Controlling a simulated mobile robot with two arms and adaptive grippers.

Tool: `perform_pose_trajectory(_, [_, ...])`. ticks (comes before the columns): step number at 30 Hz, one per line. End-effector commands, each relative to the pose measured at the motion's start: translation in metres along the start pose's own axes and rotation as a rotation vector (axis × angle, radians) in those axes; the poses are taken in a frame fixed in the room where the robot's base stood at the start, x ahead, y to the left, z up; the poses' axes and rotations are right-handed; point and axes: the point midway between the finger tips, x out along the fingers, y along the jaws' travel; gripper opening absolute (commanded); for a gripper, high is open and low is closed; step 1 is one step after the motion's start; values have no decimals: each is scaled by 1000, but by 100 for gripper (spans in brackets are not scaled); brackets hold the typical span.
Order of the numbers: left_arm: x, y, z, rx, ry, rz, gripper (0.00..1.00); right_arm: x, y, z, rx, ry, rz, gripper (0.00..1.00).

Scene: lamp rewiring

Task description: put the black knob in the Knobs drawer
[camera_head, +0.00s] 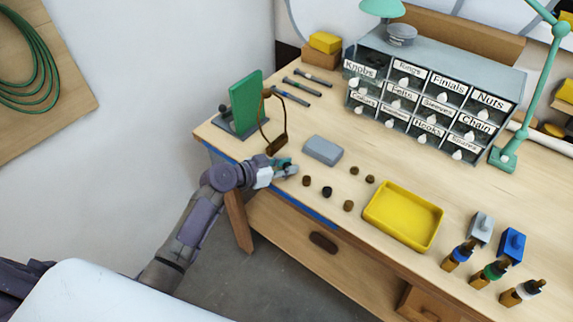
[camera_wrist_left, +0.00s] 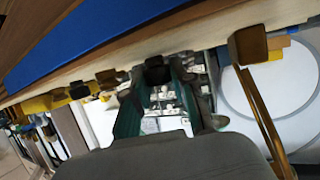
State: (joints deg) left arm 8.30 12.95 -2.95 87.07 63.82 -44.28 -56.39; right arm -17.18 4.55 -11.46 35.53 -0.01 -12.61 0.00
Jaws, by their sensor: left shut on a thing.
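My left gripper (camera_head: 284,168) is at the table's front left edge, low by the tabletop. In the left wrist view its teal fingers (camera_wrist_left: 160,100) are shut on a small black knob (camera_wrist_left: 157,72); in the head view the gripper hides this knob. Another black-looking knob (camera_head: 326,192) sits on the table to the right of the gripper and also shows in the left wrist view (camera_wrist_left: 78,90). My right gripper is not in view.
Brown knobs (camera_head: 306,181) lie right of my gripper. A grey block (camera_head: 323,150) and a green stand (camera_head: 245,102) with a brown hanging piece (camera_head: 276,144) are close behind. A yellow tray (camera_head: 376,216) and bottles (camera_head: 495,270) stand right. Table is clear before the cabinet.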

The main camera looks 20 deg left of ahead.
Motion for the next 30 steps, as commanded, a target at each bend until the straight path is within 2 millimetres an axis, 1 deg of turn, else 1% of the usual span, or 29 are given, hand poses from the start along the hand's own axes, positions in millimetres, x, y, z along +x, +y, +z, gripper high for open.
perform_pose_trajectory(6, [2,0,4,1,0,0,7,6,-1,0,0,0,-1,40])
perform_pose_trajectory(7, [1,0,2,0,0,0,30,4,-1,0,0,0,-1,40])
perform_pose_trajectory(9, [1,0,2,0,0,0,41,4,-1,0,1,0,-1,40])
perform_pose_trajectory(11, [1,0,2,0,0,0,50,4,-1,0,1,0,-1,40])
perform_pose_trajectory(19, [1,0,2,0,0,0,50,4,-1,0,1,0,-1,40])
perform_pose_trajectory(23, [1,0,0,-4,0,1,50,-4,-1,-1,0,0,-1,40])
perform_pose_trajectory(24, [-1,0,3,-2,0,0,50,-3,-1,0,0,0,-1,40])
perform_pose_trajectory(28, [-23,0,7,6,-2,0,50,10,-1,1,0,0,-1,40])
perform_pose_trajectory(30, [-37,-1,11,9,-3,0,50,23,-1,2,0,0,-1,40])
